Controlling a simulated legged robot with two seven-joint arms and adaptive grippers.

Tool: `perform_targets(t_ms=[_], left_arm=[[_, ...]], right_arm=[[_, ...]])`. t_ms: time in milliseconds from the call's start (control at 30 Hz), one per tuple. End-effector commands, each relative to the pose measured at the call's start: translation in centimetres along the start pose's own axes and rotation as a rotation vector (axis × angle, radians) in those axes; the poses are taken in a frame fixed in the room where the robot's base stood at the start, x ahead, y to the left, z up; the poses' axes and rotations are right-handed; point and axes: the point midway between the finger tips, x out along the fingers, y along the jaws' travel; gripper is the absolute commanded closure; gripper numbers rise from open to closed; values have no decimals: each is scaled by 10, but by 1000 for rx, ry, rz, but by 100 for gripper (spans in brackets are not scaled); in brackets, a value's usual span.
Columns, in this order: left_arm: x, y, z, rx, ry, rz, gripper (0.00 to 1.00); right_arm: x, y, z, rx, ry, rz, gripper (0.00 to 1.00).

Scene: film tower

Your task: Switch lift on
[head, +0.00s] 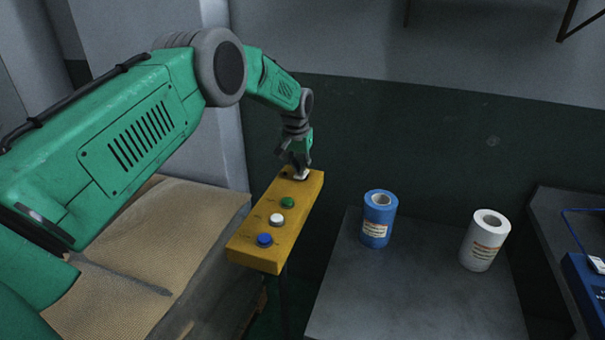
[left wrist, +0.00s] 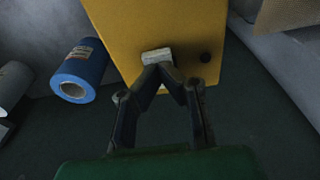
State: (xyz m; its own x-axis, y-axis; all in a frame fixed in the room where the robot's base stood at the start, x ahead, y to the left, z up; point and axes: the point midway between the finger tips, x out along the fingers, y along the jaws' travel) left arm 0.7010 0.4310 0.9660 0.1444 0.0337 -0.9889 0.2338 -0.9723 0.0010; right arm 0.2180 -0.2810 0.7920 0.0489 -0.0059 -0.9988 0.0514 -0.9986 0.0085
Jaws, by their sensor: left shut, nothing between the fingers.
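The yellow control box (head: 262,243) stands on a post in the middle of the head view. Its top carries a green button (head: 287,202), a white button (head: 276,219) and a blue button (head: 264,240). At its far end is a pale switch (head: 301,175), which also shows as a light block in the left wrist view (left wrist: 157,56). My left gripper (head: 299,168) is shut and empty, its fingertips right at this switch. I cannot tell whether they press on it. The yellow box fills the top of the left wrist view (left wrist: 170,25). My right gripper is not in view.
A blue roll (head: 378,220) and a white roll (head: 484,240) stand on a grey table (head: 415,295) to the right. A blue device (head: 585,285) lies at the right edge. A brown padded stack (head: 150,240) is left of the box. A dark wall is behind.

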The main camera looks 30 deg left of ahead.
Motion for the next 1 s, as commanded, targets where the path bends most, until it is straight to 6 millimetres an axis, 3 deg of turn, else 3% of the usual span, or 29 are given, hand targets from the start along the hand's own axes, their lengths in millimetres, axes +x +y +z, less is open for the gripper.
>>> perform_targets(t_ms=[767,1000], left_arm=[[12,0,2,0,0,0,100],[4,0,0,0,0,0,100]], right_arm=[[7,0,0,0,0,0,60],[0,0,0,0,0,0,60]])
